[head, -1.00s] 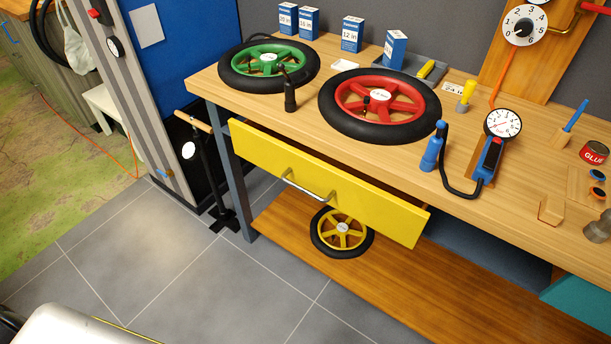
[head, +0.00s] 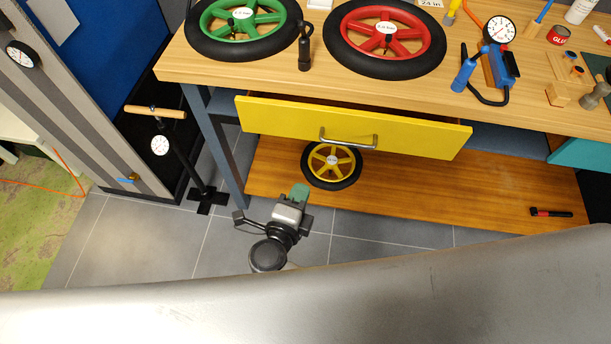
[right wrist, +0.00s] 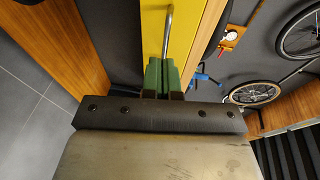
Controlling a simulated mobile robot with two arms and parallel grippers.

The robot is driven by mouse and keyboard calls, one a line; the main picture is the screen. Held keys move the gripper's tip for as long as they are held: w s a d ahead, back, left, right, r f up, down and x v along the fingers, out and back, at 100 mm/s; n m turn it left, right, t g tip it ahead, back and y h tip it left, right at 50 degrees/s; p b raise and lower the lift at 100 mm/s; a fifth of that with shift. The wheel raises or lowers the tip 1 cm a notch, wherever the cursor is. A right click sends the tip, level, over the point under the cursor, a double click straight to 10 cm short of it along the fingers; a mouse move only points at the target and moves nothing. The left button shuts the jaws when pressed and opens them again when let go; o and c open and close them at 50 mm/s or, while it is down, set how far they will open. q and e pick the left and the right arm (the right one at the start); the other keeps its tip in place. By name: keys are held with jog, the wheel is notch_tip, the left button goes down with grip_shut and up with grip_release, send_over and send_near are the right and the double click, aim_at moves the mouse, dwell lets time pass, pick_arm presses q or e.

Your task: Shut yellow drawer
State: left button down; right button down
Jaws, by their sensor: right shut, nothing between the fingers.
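The yellow drawer (head: 300,119) under the workbench stands partly pulled out, its front clear of the bench edge. Its metal handle (head: 348,141) runs along the front. My right gripper (head: 299,193) is shut and empty, its green fingers low in front of the bench, left of the handle and apart from the drawer. In the right wrist view, the green fingers (right wrist: 162,78) point toward the yellow drawer front (right wrist: 183,45) and the handle (right wrist: 167,30). My left gripper is not in view.
The workbench (head: 215,76) carries a green wheel (head: 243,22), a red wheel (head: 385,38) and tools. A yellow wheel (head: 331,165) is below the drawer. A floor pump (head: 172,155) stands left of the bench leg. The grey floor in front is open.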

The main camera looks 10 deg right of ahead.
jog(key=b, duration=0.2)
send_near(322, 136)
notch_tip(322, 136, down, 3)
jog(key=d, duration=0.1)
jog(key=w, duration=0.1)
jog(key=w+d, duration=0.1)
jog(key=w, duration=0.1)
jog(key=w+d+r, duration=0.1)
jog(key=shift+w+d, duration=0.1)
jog(key=shift+w, duration=0.2)
jog(key=shift+w+d, duration=0.1)
jog(key=shift+w, duration=0.15)
jog(key=w, duration=0.2)
jog(key=w+d+b, duration=0.1)
jog(key=w, duration=0.1)
jog(key=shift+w+d, duration=0.1)
jog(key=shift+w, duration=0.2)
jog(key=shift+d+r, duration=0.1)
jog(key=shift+r, duration=0.1)
